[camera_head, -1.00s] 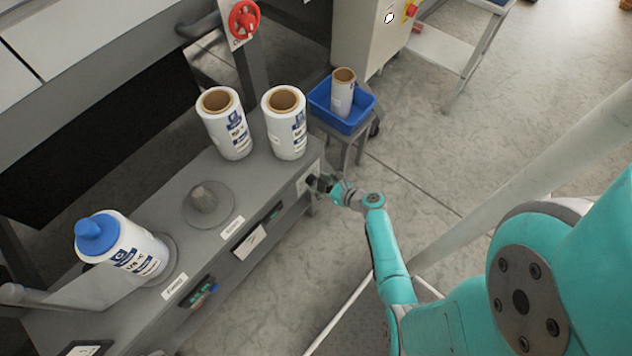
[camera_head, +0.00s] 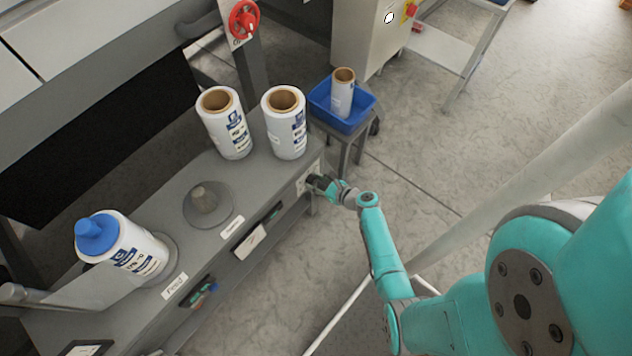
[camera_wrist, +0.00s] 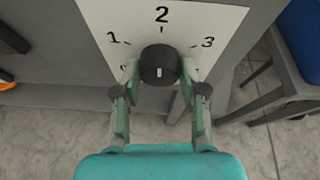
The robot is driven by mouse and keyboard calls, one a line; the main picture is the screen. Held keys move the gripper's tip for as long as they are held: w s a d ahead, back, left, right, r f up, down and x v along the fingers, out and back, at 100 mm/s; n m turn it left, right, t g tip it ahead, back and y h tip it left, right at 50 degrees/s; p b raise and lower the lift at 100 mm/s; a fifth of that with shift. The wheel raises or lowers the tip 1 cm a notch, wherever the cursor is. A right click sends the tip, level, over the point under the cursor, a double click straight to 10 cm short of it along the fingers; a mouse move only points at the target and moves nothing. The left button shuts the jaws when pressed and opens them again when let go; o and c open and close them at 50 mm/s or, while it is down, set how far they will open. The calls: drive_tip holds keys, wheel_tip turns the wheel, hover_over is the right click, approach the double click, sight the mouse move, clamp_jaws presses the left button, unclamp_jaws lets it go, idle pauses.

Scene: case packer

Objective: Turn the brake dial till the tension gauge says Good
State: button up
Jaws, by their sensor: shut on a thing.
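The brake dial is a black round knob (camera_wrist: 159,65) on a white plate (camera_wrist: 110,15) with the numbers 1, 2 and 3. A short white mark shows on the knob, below the 2. My gripper (camera_wrist: 159,82) has a finger on each side of the knob and is shut on it. In the head view my gripper (camera_head: 318,183) is at the right end of the grey bench. I cannot make out a tension gauge reading in either view.
Two white film rolls (camera_head: 226,128) (camera_head: 287,128) stand on the bench (camera_head: 185,165). Another roll with a blue cap (camera_head: 120,248) leans at the left. A blue bin (camera_head: 345,122) with a small roll stands on a stool beyond. A red handwheel (camera_head: 244,20) is at the back.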

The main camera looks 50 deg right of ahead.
drive_tip(key=n+h, duration=0.2)
drive_tip(key=shift+a+n, duration=0.15)
drive_tip(key=shift+n, duration=0.25)
drive_tip(key=o, duration=1.1)
drive_tip(key=shift+o, duration=0.2)
drive_tip(key=v, duration=1.2)
drive_tip(key=shift+a+f, duration=0.1)
drive_tip(key=shift+f, duration=0.05)
